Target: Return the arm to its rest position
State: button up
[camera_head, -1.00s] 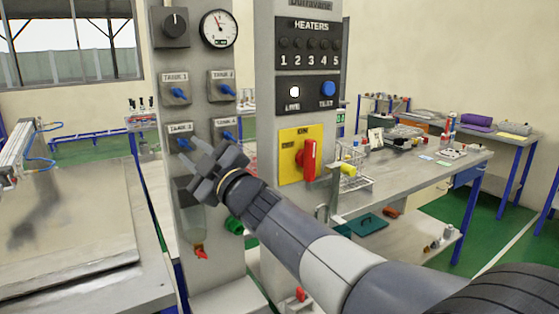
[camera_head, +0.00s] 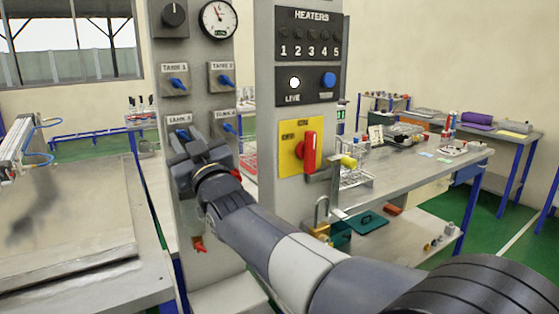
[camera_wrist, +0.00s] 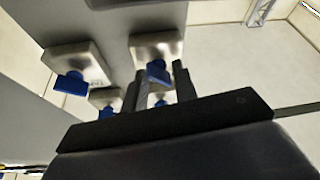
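My gripper (camera_head: 183,150) is at the left grey panel in the head view, in front of the lower left tank switch (camera_head: 181,134), whose blue knob is partly covered. In the wrist view my gripper's two dark fingers (camera_wrist: 159,88) stand apart, with no held object visible between them. Blue-knobbed switches show beyond them, including one at the left (camera_wrist: 70,82) and one behind the fingers (camera_wrist: 157,70). I cannot tell whether the fingers touch the panel. My arm reaches in from the lower right.
The heater panel (camera_head: 264,200) with its red rotary switch (camera_head: 309,152) stands close to the right of my arm. A brass padlock (camera_head: 321,214) shows below it. A metal-topped table (camera_head: 70,225) is at the left. A workbench (camera_head: 420,172) with lab items stands behind at the right.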

jog(key=m+h+p, duration=0.1)
jog(key=m+p, duration=0.1)
jog(key=m+t+h+p, duration=0.1)
jog(key=m+p, duration=0.1)
jog(key=m, duration=0.1)
jog(key=m+t+h+p, duration=0.1)
jog(key=m+p, duration=0.1)
jog(key=m, duration=0.1)
jog(key=shift+a+r+h, duration=0.15)
jog(key=shift+r+h, duration=0.1)
jog(key=shift+h, duration=0.05)
jog(key=m+h+p, duration=0.1)
jog(key=m+p, duration=0.2)
jog(key=m+h+p, duration=0.2)
jog(key=m+p, duration=0.2)
jog(key=shift+s+a+t+h, duration=0.1)
jog(key=shift+t+h, duration=0.2)
jog(key=shift+f+b+v, duration=0.25)
jog(key=shift+b+v, duration=0.35)
jog(key=shift+v, duration=0.65)
jog(key=shift+s+d+f, duration=0.1)
jog(key=shift+s+d, duration=0.1)
jog(key=shift+s, duration=0.35)
